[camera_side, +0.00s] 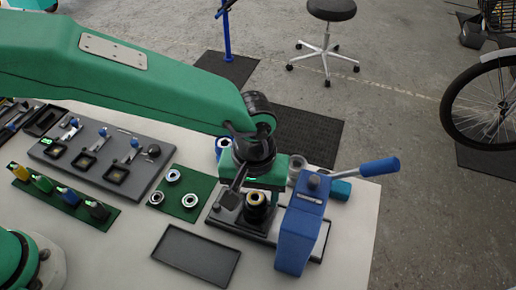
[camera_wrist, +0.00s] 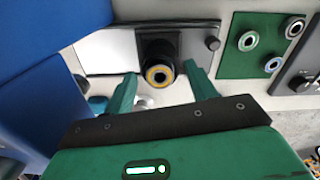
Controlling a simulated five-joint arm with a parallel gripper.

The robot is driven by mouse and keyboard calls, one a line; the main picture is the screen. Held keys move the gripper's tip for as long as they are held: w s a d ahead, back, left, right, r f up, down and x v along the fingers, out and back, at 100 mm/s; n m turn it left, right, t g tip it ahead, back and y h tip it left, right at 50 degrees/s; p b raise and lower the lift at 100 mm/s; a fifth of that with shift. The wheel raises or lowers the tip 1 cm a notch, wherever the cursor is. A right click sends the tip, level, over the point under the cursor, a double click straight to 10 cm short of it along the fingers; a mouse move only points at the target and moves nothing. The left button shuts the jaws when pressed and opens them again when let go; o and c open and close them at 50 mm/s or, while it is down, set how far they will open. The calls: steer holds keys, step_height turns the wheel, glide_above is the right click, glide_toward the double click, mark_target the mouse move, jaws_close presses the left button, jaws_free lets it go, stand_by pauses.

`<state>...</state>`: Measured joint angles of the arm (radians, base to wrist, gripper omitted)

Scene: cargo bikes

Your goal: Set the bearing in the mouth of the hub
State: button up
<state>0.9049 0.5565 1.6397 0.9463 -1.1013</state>
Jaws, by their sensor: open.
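The dark hub (camera_wrist: 160,50) stands upright on a dark fixture. A yellow-orange ring with a pale grey ring inside it (camera_wrist: 158,76) shows at its mouth; I cannot tell whether this is a bearing seated there or part of the hub. The hub also shows in the side view (camera_side: 256,212). My gripper (camera_wrist: 161,76) is open, its two green fingers apart on either side of the hub's mouth. In the side view my gripper (camera_side: 257,188) is just above the hub. Three ring-shaped bearings lie on a green mat, one of them (camera_side: 173,176) at the back.
A blue press (camera_side: 300,225) with a blue-gripped lever (camera_side: 366,168) stands close to the right of the hub. An empty dark tray (camera_side: 197,255) lies in front. Small blue and grey items sit behind my gripper.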

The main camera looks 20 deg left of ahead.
steer(key=shift+r, duration=0.1)
steer(key=shift+r, duration=3.8)
steer(key=shift+a, duration=0.1)
steer(key=shift+w+a+r, duration=0.15)
steer(key=shift+a+r, duration=0.05)
steer(key=w+a+r+t+h, duration=0.1)
steer(key=a+r, duration=0.4)
steer(key=a, duration=0.6)
steer(key=w+a+r+t, duration=0.1)
steer(key=a+r, duration=0.3)
steer(key=a, duration=0.6)
steer(key=s+a+m+t, duration=0.1)
steer(key=s+a, duration=0.4)
steer(key=a, duration=0.3)
steer(key=s+a+f+m+t+y, duration=0.1)
steer(key=s+a+t, duration=0.1)
steer(key=s+a, duration=0.3)
steer(key=a, duration=0.4)
steer(key=shift+s+a+t, duration=0.25)
steer(key=shift+s+t, duration=0.05)
